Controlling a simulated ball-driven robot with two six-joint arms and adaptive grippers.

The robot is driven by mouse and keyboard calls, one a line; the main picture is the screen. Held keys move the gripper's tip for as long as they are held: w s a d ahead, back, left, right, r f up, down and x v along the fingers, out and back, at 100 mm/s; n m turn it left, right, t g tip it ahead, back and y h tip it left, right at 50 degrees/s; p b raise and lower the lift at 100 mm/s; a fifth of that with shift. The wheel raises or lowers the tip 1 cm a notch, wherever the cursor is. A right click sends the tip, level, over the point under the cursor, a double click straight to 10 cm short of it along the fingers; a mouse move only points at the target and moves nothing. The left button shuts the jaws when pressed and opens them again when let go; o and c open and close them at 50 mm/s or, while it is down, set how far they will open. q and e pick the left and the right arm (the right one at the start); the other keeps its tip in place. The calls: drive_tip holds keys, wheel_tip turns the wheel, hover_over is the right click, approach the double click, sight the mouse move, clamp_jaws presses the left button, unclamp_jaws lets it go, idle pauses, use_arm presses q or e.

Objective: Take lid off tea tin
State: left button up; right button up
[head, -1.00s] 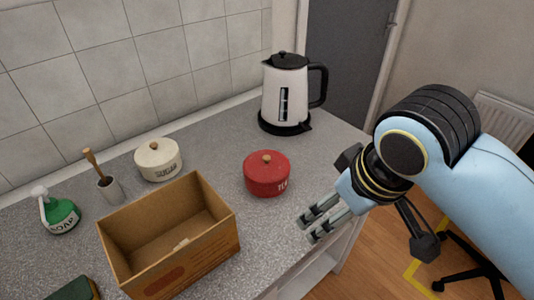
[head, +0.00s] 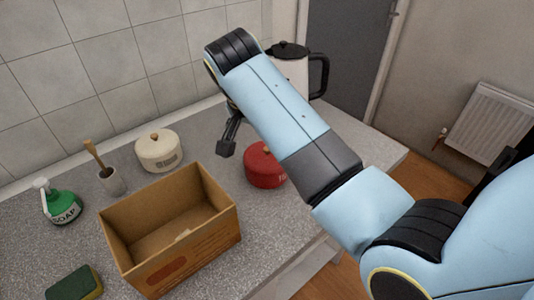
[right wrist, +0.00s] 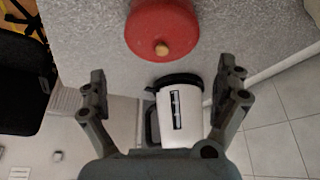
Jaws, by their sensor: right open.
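The red tea tin (head: 262,170) stands on the grey counter, partly hidden behind my right arm in the head view. Its lid is on, with a wooden knob (head: 266,149) on top. In the right wrist view the red tin (right wrist: 160,28) shows at the top, its knob (right wrist: 162,48) towards the picture's middle. My right gripper (right wrist: 166,82) is open and empty, with its fingers apart and the tin beyond them. In the head view one dark finger of it shows left of the tin; the rest is hidden by the arm. My left gripper is not in view.
An open cardboard box (head: 190,250) stands at the front. A cream sugar tin (head: 157,152), a small pot with a wooden-handled tool (head: 112,182), a green soap bottle (head: 62,207) and a sponge (head: 75,284) are to the left. A white kettle (head: 296,72) stands behind my arm.

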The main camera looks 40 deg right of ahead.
sight(266, 151)
drive_tip(key=x, duration=0.3)
drive_tip(key=shift+w, duration=0.1)
drive_tip(key=p+x, duration=0.1)
drive_tip(key=x, duration=0.3)
drive_tip(key=shift+w+f+p, duration=0.15)
drive_tip(key=shift+p, duration=0.15)
drive_tip(key=shift+w+d+f, duration=0.1)
drive_tip(key=shift+d+f, duration=0.05)
drive_tip(key=shift+f, duration=0.25)
